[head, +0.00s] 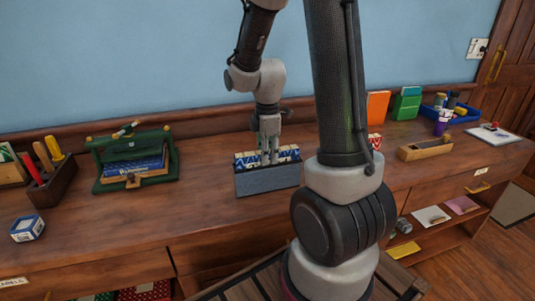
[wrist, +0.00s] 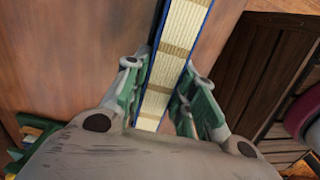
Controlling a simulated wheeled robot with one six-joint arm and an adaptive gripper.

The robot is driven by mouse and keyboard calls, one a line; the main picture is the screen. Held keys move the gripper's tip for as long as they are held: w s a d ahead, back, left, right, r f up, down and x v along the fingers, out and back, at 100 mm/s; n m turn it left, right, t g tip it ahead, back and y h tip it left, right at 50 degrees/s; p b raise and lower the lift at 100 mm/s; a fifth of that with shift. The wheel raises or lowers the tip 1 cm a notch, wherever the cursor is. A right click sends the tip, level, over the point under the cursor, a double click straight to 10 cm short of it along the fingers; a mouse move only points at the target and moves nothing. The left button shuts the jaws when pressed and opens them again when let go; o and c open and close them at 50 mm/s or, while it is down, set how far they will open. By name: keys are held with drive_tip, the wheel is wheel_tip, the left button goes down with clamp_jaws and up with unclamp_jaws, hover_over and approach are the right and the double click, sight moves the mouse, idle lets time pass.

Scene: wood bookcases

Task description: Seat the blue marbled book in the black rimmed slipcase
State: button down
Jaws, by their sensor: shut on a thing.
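The blue marbled book (head: 248,159) shows as a blue and white patterned strip above the slipcase in the head view. Its lower part is hidden. The slipcase (head: 267,182) is a grey-blue box with a dark rim, standing on the wooden counter. My gripper (head: 268,157) points down at the middle of the book and is shut on it. In the wrist view my gripper (wrist: 164,84) has its green-padded fingers on either side of the book (wrist: 181,45), with cream page edges and blue cover edges showing. I cannot tell how deep the book sits.
A green press (head: 165,150) with a blue book stands left of the slipcase. A dark tool holder (head: 50,185) and a small blue and white box (head: 27,229) are further left. A wooden tray (head: 425,149) is on the right. Bare counter lies left of the slipcase.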

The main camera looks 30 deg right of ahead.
drive_tip(key=shift+f, duration=0.1)
drive_tip(key=c, duration=1.2)
unclamp_jaws()
drive_tip(key=shift+o, duration=0.2)
wheel_tip(320, 180, up, 12)
drive_tip(key=s+a+r+m+t, duration=0.1)
drive_tip(key=s+r+m+t, duration=0.1)
drive_tip(key=s+m, duration=0.5)
drive_tip(key=s+a+r+m+t, duration=0.2)
drive_tip(key=s+r+m, duration=0.2)
drive_tip(key=s+m, duration=0.3)
drive_tip(key=shift+s+r+m, duration=0.25)
drive_tip(key=shift+s+m, duration=0.15)
drive_tip(key=shift+s, duration=0.85)
